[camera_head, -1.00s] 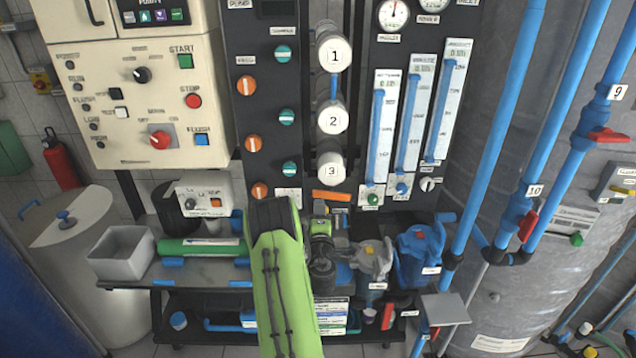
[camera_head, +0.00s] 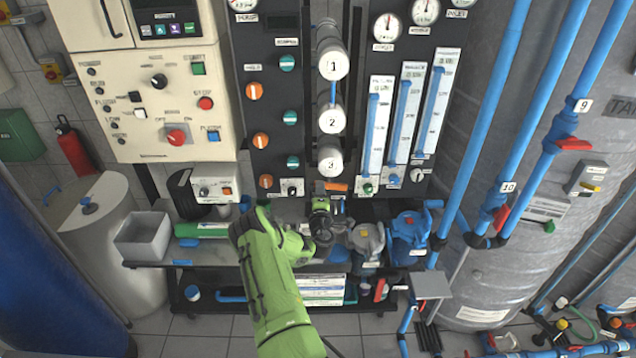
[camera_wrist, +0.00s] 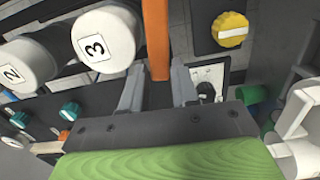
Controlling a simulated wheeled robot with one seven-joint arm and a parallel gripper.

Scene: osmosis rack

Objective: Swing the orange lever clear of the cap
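The orange lever (camera_head: 337,186) lies just below the white cap numbered 3 (camera_head: 330,161) on the dark panel. In the wrist view the lever (camera_wrist: 157,38) is a flat orange bar beside the cap (camera_wrist: 105,40), a small gap apart in the picture. My gripper (camera_wrist: 159,80) has its two grey fingers spread, with the lever's near end between or just beyond the tips. Gaps show on both sides of the lever, so I see no grip on it. In the head view my gripper (camera_head: 321,197) is up near the lever, its fingers too small to make out.
Caps 2 (camera_head: 332,120) and 1 (camera_head: 332,65) stand above cap 3. A yellow knob (camera_wrist: 229,29) is beside the lever in the wrist view. Grey (camera_head: 366,238) and blue (camera_head: 410,232) pumps stand on the bench right of my arm.

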